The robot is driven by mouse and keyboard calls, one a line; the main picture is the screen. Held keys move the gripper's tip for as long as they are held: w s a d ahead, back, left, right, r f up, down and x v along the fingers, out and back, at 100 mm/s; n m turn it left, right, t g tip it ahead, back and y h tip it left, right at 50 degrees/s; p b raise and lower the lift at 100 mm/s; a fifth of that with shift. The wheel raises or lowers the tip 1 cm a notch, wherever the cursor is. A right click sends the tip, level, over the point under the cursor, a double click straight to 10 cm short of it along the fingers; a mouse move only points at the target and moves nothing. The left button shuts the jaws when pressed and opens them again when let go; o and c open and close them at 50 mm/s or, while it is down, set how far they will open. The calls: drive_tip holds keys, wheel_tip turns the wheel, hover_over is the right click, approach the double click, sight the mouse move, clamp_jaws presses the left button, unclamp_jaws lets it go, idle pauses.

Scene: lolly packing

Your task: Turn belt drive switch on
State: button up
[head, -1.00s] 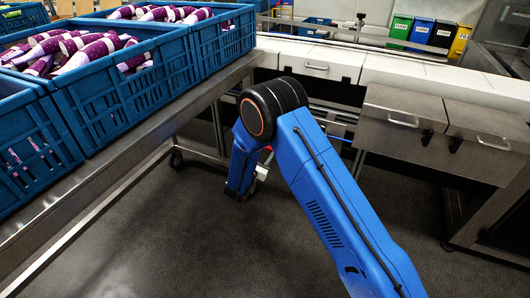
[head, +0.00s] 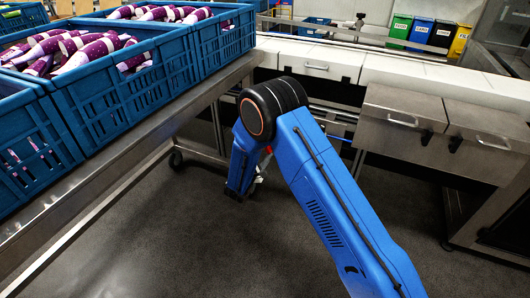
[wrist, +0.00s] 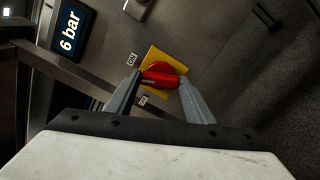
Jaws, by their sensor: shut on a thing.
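The belt drive switch (wrist: 160,76) is a red rotary handle on a square yellow plate (wrist: 152,54), in the middle of the wrist view. Its handle lies roughly crosswise in the picture. My gripper (wrist: 161,82) is shut on the handle, one grey finger at each end. A small ON label (wrist: 132,59) sits left of the plate and an OFF label (wrist: 143,100) below left. I cannot tell for sure which label the handle points at.
A lit "6 bar" display (wrist: 69,40) is at the upper left of the wrist view. In the head view, blue crates (head: 120,98) of purple lollies stand on a metal table (head: 130,160) at left. Metal boxes (head: 395,125) stand at right. Dark floor (head: 200,250) is clear in front.

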drive_tip(key=shift+s+f+m, duration=0.1)
drive_tip(key=shift+f+m, duration=0.05)
drive_tip(key=shift+m, duration=2.05)
drive_tip(key=o, duration=1.1)
drive_tip(key=shift+c, duration=0.2)
drive_tip(key=shift+s, duration=0.1)
drive_tip(key=v, duration=1.7)
